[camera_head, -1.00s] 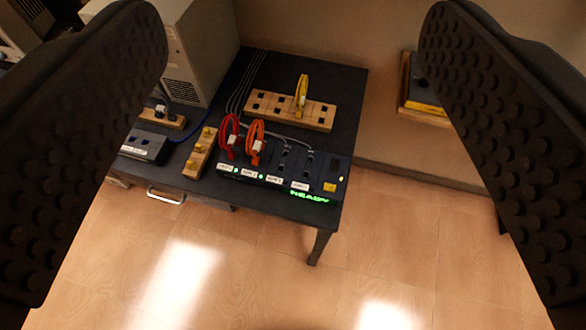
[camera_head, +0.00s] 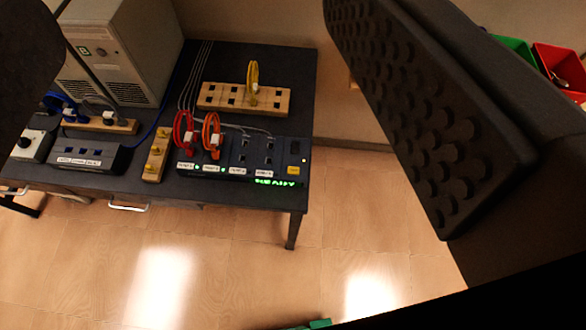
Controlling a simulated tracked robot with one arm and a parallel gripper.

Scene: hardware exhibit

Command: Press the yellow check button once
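The yellow check button (camera_head: 293,170) is a small yellow square at the right end of a black panel box (camera_head: 215,171). The box sits at the front right of the dark table, with a green lit "READY" text on its front edge. A red cable and an orange cable are plugged into its left part. My gripper (camera_head: 225,125) is open, with one dark studded finger at the upper left edge and the other at the right. Nothing is between the fingers close up; the table and button are well beyond them.
On the dark table (camera_head: 300,100) stand a wooden socket block (camera_head: 215,97) with a yellow cable, a beige computer case (camera_head: 120,60), and a wooden strip with yellow pegs (camera_head: 155,155). Green and red bins (camera_head: 560,65) are at the upper right.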

